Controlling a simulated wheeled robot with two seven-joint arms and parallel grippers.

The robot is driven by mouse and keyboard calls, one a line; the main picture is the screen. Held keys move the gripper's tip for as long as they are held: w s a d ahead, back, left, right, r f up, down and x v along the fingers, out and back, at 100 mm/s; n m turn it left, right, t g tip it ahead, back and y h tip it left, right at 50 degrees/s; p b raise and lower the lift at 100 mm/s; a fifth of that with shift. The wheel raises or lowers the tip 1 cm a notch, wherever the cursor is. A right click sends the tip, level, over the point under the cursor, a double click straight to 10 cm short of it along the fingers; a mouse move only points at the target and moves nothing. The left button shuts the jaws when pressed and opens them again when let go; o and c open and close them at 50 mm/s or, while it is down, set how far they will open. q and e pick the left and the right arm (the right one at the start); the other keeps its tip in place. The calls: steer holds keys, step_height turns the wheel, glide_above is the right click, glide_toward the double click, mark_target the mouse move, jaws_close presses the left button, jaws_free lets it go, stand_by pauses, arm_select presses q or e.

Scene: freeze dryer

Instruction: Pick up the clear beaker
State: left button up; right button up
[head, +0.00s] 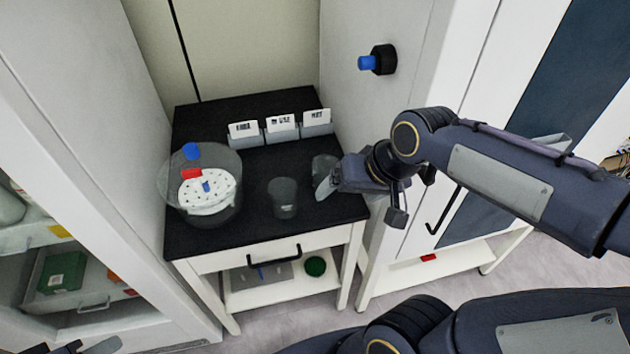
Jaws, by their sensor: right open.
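A small clear beaker (284,198) stands upright on the black table top, near its front edge. A second clear vessel (323,166) stands behind it to the right, partly hidden by my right gripper. My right gripper (361,202) is open and empty at the table's right edge, right of both. Its left finger overlaps the second vessel in the picture; I cannot tell whether they touch. My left gripper (85,347) only just shows at the bottom left corner, cut off by the frame, far from the beakers.
A large clear round container (230,165) with a perforated white disc (209,191) stands on the table's left. Three labelled holders (282,128) line the back. A wall with a blue-black knob (378,60) rises at the right.

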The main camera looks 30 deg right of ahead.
steer(key=w+d+f+m+h+b, duration=0.1)
steer(key=w+d+f+b, duration=0.1)
steer(key=w+f, duration=0.3)
steer(key=w+d+f+m+h+b, duration=0.1)
steer(key=w+d+f+h+b, duration=0.15)
steer(key=w, duration=0.35)
steer(key=m+g+h+b, duration=0.1)
steer(key=h+b, duration=0.1)
glide_toward(322, 161)
step_height(322, 161, down, 4)
steer(key=s, duration=0.1)
steer(key=shift+y, duration=0.25)
steer(key=x, duration=0.7)
steer(key=shift+s+d+f, duration=0.3)
steer(key=shift+d, duration=0.1)
steer(key=c, duration=1.1)
steer(key=shift+r, duration=0.1)
